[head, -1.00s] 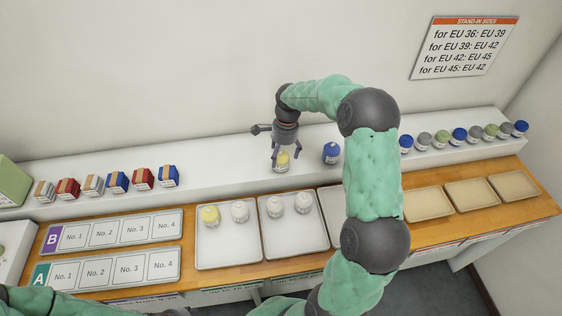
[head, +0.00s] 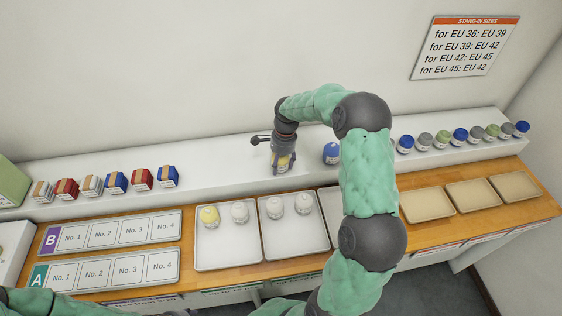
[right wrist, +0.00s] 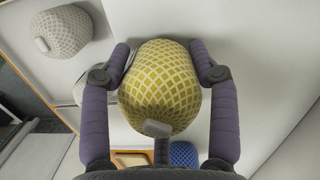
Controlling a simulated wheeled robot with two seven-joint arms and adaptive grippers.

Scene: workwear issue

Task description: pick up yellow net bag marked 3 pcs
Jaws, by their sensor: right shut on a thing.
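The yellow net bag (head: 282,162) is on the white shelf, behind the trays. In the right wrist view the yellow net bag (right wrist: 160,85) fills the space between the two fingers. My right gripper (head: 283,165) is shut on it from above, and the fingers hide part of the bag. In the right wrist view my right gripper (right wrist: 161,65) has one finger on each side of the bag. Its marking is too small to read. I cannot tell whether the bag is lifted off the shelf. My left gripper is not in view.
A blue bag (head: 331,153) stands just right on the shelf (head: 230,168). Another tray (head: 295,244) holds two white bags. Several bags stand right, and several boxes (head: 117,181) stand left.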

